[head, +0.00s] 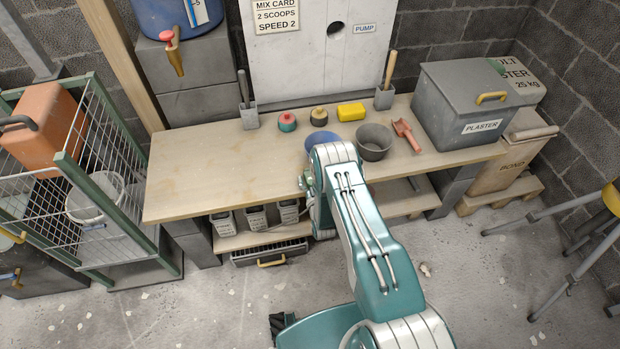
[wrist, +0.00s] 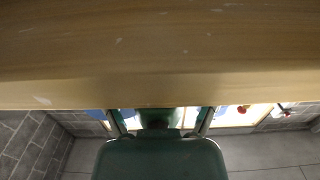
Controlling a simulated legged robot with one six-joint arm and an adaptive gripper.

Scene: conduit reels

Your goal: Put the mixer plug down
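I cannot make out the mixer plug for certain in either view. My gripper's two fingers (wrist: 160,122) stand apart at the lower middle of the wrist view, beyond its green body. A dark green shape (wrist: 160,117) shows between them, with blue patches beside it. I cannot tell whether it is a held thing or something behind. In the head view the arm hides the gripper, at the front edge of the wooden bench (head: 215,172). The bench's pale wood also fills the top of the wrist view (wrist: 160,50), very close.
The bench's left part is clear. A wire cage (head: 70,165) stands left, a stool (head: 560,270) right.

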